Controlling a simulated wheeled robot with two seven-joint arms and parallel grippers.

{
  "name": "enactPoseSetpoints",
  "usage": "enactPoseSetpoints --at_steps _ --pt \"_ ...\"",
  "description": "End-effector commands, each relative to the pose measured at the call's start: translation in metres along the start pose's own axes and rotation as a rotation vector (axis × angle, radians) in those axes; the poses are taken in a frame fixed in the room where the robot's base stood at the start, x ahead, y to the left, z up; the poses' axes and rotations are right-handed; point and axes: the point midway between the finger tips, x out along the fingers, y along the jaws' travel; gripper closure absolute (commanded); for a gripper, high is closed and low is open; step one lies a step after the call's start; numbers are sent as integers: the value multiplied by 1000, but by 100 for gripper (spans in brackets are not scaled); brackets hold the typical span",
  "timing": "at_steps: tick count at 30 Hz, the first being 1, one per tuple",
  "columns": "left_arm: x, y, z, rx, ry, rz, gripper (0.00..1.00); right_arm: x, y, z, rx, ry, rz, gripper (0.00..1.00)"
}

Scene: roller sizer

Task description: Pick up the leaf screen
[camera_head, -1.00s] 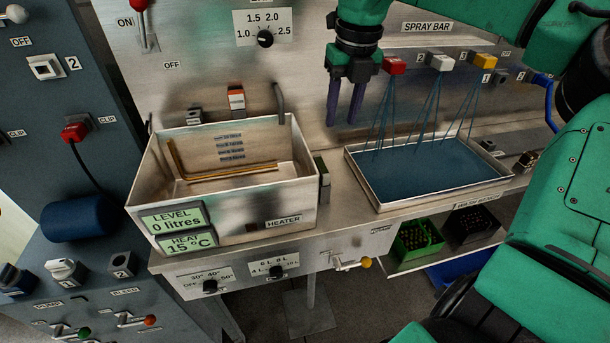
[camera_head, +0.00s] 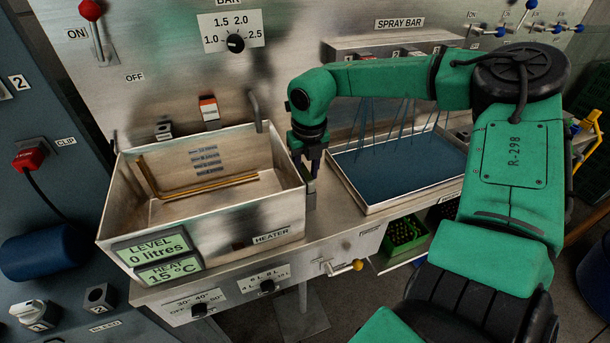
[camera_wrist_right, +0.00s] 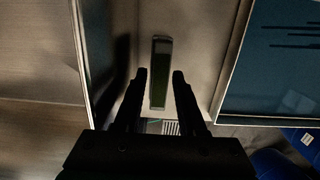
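In the right wrist view this screen (camera_wrist_right: 159,80) lies between my two fingers, with a gap on each side. My right gripper (camera_head: 309,167) is open and points down just above and around the screen, hiding its upper part in the head view. Its fingers (camera_wrist_right: 159,74) also show in the wrist view. My left gripper is not in view.
The steel tank (camera_head: 215,245) with a brass rod inside stands close on the left. The spray tray (camera_head: 385,203) with blue contents is close on the right, under thin blue spray lines. A green crate (camera_head: 405,240) sits below the counter.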

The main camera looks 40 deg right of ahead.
Motion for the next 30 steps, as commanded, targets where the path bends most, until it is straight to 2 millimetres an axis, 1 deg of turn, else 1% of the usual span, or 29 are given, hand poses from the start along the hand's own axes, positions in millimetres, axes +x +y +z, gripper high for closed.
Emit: enactPoseSetpoints --at_steps 5,6,8,9,18,22,26,29,30 --pt "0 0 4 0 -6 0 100 2 0 0 0 -1 1 60" --pt "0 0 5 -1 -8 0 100 2 0 0 0 -1 1 64" --pt "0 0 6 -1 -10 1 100 2 0 0 0 -1 1 87" --pt "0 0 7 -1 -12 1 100 2 0 0 0 -1 1 100" --pt "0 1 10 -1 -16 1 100 1 0 0 0 -1 1 100" --pt "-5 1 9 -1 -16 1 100 -7 0 2 0 -3 1 100" --pt "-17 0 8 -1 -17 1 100 -28 0 4 1 -2 1 100" --pt "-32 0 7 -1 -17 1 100 -53 0 8 0 -4 1 100" --pt "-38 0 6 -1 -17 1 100 -65 0 9 0 -5 1 100"
